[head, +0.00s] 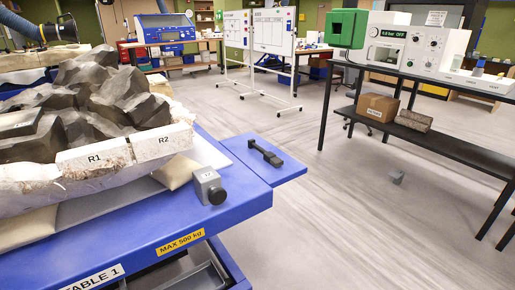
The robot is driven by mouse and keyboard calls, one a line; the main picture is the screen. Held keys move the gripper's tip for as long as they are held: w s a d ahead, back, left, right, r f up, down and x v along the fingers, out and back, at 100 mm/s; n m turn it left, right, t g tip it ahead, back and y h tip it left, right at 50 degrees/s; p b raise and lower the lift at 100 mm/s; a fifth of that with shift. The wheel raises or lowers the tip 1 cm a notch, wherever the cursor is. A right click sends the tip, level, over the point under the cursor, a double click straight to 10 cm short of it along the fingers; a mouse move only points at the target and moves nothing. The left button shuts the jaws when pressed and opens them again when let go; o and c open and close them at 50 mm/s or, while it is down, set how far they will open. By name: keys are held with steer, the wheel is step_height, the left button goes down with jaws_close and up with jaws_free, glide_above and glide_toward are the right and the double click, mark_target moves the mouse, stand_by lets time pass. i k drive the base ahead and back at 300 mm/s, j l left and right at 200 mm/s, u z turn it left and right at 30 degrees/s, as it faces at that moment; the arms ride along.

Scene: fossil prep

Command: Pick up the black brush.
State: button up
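A small dark elongated object (265,153), which looks like the black brush, lies flat on the blue side shelf (284,172) of the table. It has a thin end toward the upper left and a wider block toward the lower right. Nothing touches it. My gripper does not show in the head view.
The blue table (150,247) carries rocks (105,95) in a white jacket (128,152). A grey block with a black knob (209,187) stands near the table's edge. A black bench (455,150) stands at right, with a box (377,107) on its lower shelf. A small grey object (397,177) lies on the open floor (340,220).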

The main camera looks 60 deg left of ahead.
mark_target(269, 157)
steer(key=i+j+u, duration=0.15)
steer(key=i+u, duration=0.2)
steer(key=i, duration=0.2)
steer(key=i+u, duration=0.4)
steer(key=i, duration=0.15)
steer(key=i+l+u, duration=0.15)
steer(key=i+u, duration=0.2)
steer(key=i, duration=0.2)
steer(key=i+j+u, duration=0.1)
steer(key=i+u, duration=0.8)
steer(key=i+l+u, duration=0.1)
steer(key=i+u, duration=0.2)
steer(key=u, duration=1.65)
